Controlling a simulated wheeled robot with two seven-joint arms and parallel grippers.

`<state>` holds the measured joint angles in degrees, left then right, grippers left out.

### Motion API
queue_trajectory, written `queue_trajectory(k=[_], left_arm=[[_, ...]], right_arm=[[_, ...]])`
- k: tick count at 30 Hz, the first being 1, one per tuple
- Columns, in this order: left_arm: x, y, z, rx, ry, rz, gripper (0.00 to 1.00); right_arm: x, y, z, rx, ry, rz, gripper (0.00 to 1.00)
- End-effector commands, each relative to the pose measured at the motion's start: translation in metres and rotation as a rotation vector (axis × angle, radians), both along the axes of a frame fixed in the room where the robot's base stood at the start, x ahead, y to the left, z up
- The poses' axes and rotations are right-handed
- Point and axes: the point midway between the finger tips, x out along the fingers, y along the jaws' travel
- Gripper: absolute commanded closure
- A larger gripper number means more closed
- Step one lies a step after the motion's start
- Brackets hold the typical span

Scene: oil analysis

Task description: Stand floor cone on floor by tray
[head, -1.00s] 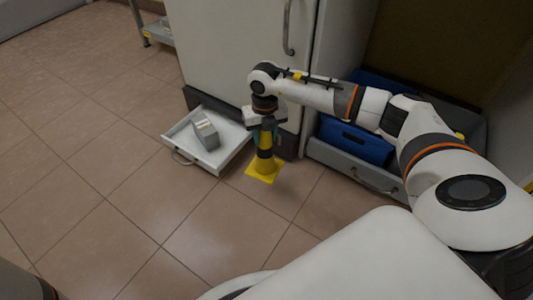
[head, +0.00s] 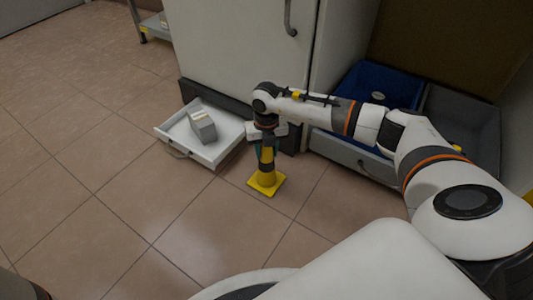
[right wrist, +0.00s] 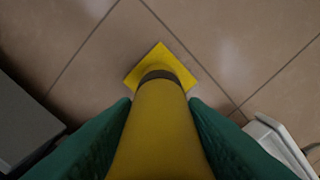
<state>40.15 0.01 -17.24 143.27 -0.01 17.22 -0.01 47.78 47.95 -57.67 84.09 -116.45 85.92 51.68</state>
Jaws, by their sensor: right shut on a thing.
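The yellow floor cone (head: 266,183) has a square base and a dark band. It is upright, or close to it, in front of the white tray (head: 212,155) and a little to its right, apart from it. My right gripper (head: 267,150) points down and is shut on the cone's upper part. In the right wrist view the cone (right wrist: 160,130) runs between two green fingers, with its square base (right wrist: 160,60) over the tiles. I cannot tell whether the base touches the floor. My left gripper is not in view.
A grey box (head: 202,127) lies in the tray. Behind stands a white cabinet (head: 240,60) with a handle. A blue bin (head: 360,85) and a grey bin (head: 465,125) stand at the right. A shelf foot (head: 144,36) is at the back left. The tiled floor (head: 110,190) at left is clear.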

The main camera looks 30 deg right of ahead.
Motion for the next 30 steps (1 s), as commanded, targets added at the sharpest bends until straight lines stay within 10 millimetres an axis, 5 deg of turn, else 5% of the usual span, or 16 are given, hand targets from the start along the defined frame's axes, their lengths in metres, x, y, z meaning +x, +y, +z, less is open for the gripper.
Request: queue_trajectory(k=[9,10,14,25,30], left_arm=[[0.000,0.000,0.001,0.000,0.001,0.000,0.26],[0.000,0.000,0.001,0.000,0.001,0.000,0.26],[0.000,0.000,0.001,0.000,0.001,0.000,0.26],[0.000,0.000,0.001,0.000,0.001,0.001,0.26],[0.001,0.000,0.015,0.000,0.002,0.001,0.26]], right_arm=[[0.001,0.000,-0.001,0.000,-0.002,-0.001,1.00],[0.000,0.000,-0.002,0.000,-0.001,0.000,0.59],[0.000,0.000,-0.001,0.000,-0.001,0.000,0.39],[0.000,0.000,0.002,0.000,-0.002,0.000,0.39],[0.001,-0.001,0.020,0.000,-0.002,-0.001,0.39]])
